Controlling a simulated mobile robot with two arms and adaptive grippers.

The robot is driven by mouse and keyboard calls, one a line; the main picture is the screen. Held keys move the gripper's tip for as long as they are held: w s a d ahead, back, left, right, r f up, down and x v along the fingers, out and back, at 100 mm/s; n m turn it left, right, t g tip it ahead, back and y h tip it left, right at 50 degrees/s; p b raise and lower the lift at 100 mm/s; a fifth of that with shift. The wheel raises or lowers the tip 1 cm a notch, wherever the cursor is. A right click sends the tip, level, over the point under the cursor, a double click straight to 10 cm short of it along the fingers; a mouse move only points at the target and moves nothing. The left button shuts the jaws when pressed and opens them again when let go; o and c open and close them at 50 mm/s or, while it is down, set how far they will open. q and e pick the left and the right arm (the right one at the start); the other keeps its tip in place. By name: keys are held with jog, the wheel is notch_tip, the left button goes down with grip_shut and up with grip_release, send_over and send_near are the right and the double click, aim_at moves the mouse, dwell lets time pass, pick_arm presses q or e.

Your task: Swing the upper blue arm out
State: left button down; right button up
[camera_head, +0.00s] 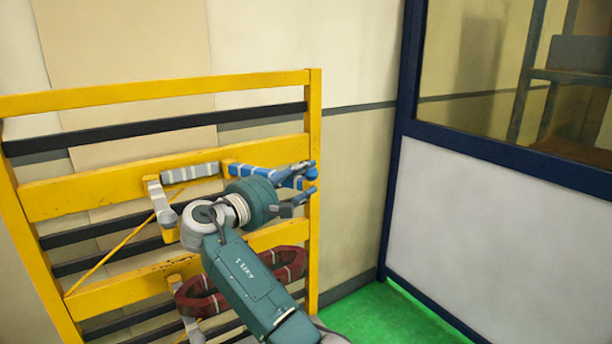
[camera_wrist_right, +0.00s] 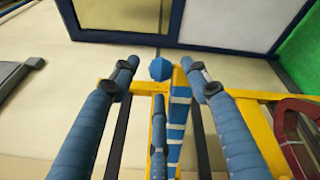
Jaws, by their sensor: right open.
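The upper blue arm (camera_head: 252,171) sticks out along the upper part of the yellow rack (camera_head: 110,185), partly hidden by my right gripper. In the right wrist view, a blue arm with white bands (camera_wrist_right: 178,125) lies between my spread fingers, with a blue knob (camera_wrist_right: 160,69) just past the fingertips. My right gripper (camera_head: 308,180) is open, with its fingers at the rack's right post. It also shows in the wrist view (camera_wrist_right: 159,75), with fingers on both sides of the banded arm. I cannot tell whether they touch it. My left gripper is not in view.
A grey and white banded bar (camera_head: 190,172) sits on the rack left of my gripper. A dark red ring-shaped coil (camera_head: 285,270) hangs below, partly behind my right arm. A blue-framed partition (camera_head: 490,220) stands at the right. Green floor (camera_head: 400,320) lies clear between.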

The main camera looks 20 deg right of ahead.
jog(key=v, duration=0.5)
jog(key=shift+s+a+r, duration=0.15)
jog(key=shift+a+r, duration=0.1)
jog(key=shift+a, duration=0.05)
